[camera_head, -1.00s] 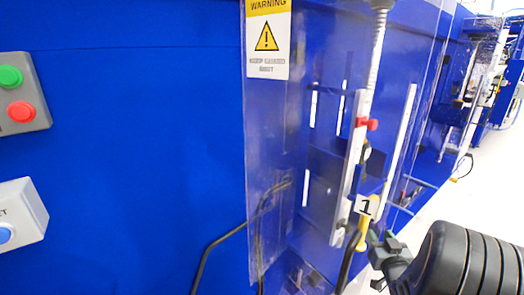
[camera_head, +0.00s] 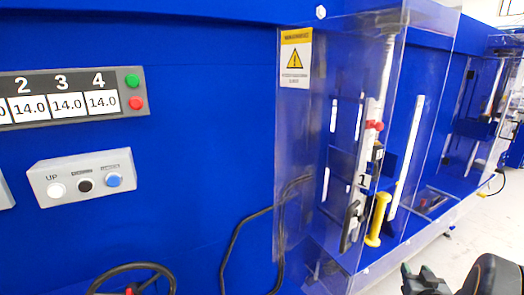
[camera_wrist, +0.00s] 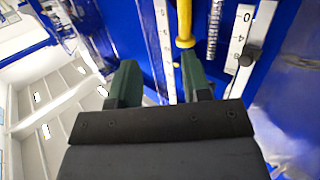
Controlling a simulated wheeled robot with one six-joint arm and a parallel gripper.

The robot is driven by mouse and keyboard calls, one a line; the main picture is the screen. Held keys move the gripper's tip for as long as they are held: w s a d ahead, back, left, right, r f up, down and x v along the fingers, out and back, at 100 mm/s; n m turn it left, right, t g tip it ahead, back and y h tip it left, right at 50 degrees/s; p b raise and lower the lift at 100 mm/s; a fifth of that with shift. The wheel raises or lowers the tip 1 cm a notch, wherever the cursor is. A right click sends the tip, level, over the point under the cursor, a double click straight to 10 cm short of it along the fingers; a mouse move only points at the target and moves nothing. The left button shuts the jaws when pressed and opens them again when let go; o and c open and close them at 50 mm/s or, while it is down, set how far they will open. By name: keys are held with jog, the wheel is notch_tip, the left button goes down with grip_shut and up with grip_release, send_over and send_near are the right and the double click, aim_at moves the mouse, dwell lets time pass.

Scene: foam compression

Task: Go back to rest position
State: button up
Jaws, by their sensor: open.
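My gripper (camera_head: 428,280) shows at the bottom right of the head view, in front of and below the machine, with nothing seen in it. In the wrist view my gripper (camera_wrist: 160,85) has its two green fingers apart, with clear space between them. A yellow handle (camera_head: 377,220) stands upright inside the clear guard of the blue machine. In the wrist view the yellow handle (camera_wrist: 185,25) lies beyond the fingers, apart from them.
The clear guard (camera_head: 300,150) with a warning label stands right of centre. A control box (camera_head: 85,178), a display panel (camera_head: 70,95) and a dark handwheel (camera_head: 132,275) are at left. A black cable hangs beside the guard. Pale floor is open at right.

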jog(key=s+d+f+m+g+h, duration=0.1)
jog(key=s+d+f+m+g, duration=0.1)
jog(key=s+f+g, duration=0.3)
jog(key=s+a+g+p, duration=0.1)
jog(key=s+a+g, duration=0.2)
jog(key=a+g, duration=0.15)
jog(key=s+a+r+n+g+y+p, duration=0.1)
jog(key=s+a+r+n+y+p, duration=0.1)
jog(key=a+r, duration=0.5)
jog(key=s+a+r+n+g+y+p, duration=0.1)
jog(key=a+r, duration=0.6)
jog(key=a, duration=0.9)
jog(key=shift+s+r+n+g+y+p, duration=0.4)
jog(key=shift+s+n+y+p, duration=0.45)
jog(key=shift+s+y, duration=0.3)
